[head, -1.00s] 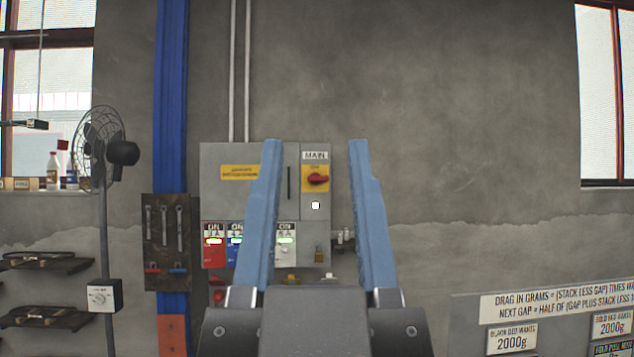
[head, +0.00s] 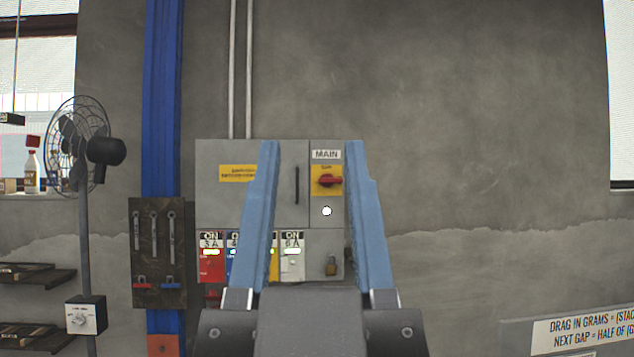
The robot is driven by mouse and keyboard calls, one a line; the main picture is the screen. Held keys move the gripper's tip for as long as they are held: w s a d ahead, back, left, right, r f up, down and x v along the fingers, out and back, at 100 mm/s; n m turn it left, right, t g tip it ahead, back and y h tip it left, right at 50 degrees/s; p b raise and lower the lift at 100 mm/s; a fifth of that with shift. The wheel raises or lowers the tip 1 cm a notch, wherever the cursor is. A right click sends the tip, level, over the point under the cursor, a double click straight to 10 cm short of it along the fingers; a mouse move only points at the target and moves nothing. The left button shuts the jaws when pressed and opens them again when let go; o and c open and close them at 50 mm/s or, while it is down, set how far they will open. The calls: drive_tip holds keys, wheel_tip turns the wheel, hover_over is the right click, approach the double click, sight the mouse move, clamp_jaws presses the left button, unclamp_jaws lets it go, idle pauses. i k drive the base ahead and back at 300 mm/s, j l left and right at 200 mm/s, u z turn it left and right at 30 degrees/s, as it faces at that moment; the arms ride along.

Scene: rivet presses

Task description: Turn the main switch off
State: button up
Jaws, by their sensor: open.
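The main switch (head: 328,181) is a red rotary knob on a yellow plate, under a label reading MAIN, at the upper right of the grey electrical cabinet (head: 270,185) on the wall. Its handle lies about horizontal. A round white lamp (head: 327,211) glows below it. My gripper (head: 314,160) is open and empty, with two blue fingers pointing up in the head view. The knob shows between the fingers, nearer the right one, and I see no contact. The left finger hides part of the cabinet.
Below are red, blue, yellow and white breaker panels (head: 292,258) with ON labels, and a padlock (head: 331,264). Left stand a tool board (head: 158,250), a blue column (head: 162,100) and a fan (head: 85,150). A sign board (head: 570,330) is at lower right. The wall right of the cabinet is clear.

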sight(326, 180)
drive_tip(key=i+j, duration=0.25)
drive_tip(key=i, duration=0.25)
drive_tip(key=i+j, duration=0.2)
drive_tip(key=i, duration=0.3)
drive_tip(key=i+j, duration=0.25)
drive_tip(key=i, duration=0.25)
drive_tip(key=i+j, duration=0.15)
drive_tip(key=i, duration=0.5)
drive_tip(key=i+j, duration=0.15)
drive_tip(key=i, duration=0.5)
drive_tip(key=i+j, duration=0.15)
drive_tip(key=i, duration=0.45)
